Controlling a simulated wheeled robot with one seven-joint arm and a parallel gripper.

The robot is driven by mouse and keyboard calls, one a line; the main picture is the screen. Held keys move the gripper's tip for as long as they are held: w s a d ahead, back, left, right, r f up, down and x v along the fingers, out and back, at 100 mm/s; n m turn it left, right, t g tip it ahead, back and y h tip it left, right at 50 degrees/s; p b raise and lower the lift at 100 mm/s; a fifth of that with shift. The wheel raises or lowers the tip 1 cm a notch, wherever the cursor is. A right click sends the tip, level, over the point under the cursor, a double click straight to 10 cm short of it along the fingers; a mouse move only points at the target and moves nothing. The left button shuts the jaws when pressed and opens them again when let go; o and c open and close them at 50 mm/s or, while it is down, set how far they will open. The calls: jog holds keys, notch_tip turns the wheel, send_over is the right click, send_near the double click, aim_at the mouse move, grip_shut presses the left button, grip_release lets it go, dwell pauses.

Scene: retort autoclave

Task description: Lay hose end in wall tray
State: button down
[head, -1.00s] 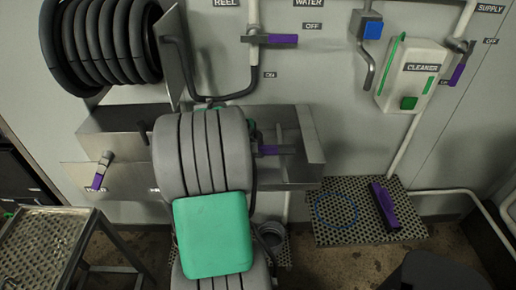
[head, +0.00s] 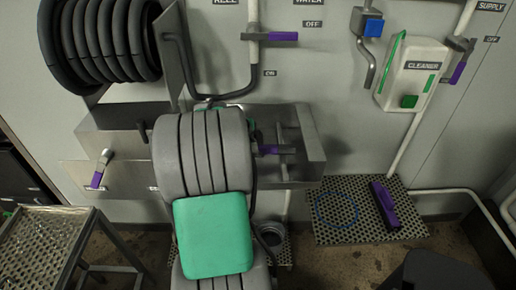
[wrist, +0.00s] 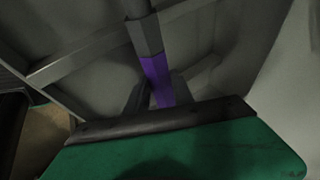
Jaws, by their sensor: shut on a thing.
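My gripper (wrist: 158,90) is shut on the purple part of the hose end (wrist: 154,70) in the wrist view. A grey fitting runs on from the purple part, away from my gripper. In the head view my arm hides the gripper, and a purple piece, seemingly the hose end (head: 269,150), shows just right of the arm. The metal wall tray (head: 314,148) spans the wall behind my arm. The hose end shows over the tray's inside; I cannot tell whether it touches the floor of the tray. The wrist view shows grey tray surfaces and a rail (wrist: 75,62).
A black hose coil (head: 100,45) hangs upper left. A purple-handled valve (head: 272,37) is above the tray, and another purple handle (head: 98,178) is on its front. A cleaner box (head: 410,75) hangs right. A perforated shelf (head: 345,235) and a mesh-topped stand (head: 35,245) flank my arm.

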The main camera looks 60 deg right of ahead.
jog(key=shift+f, duration=0.1)
jog(key=c, duration=1)
grip_release()
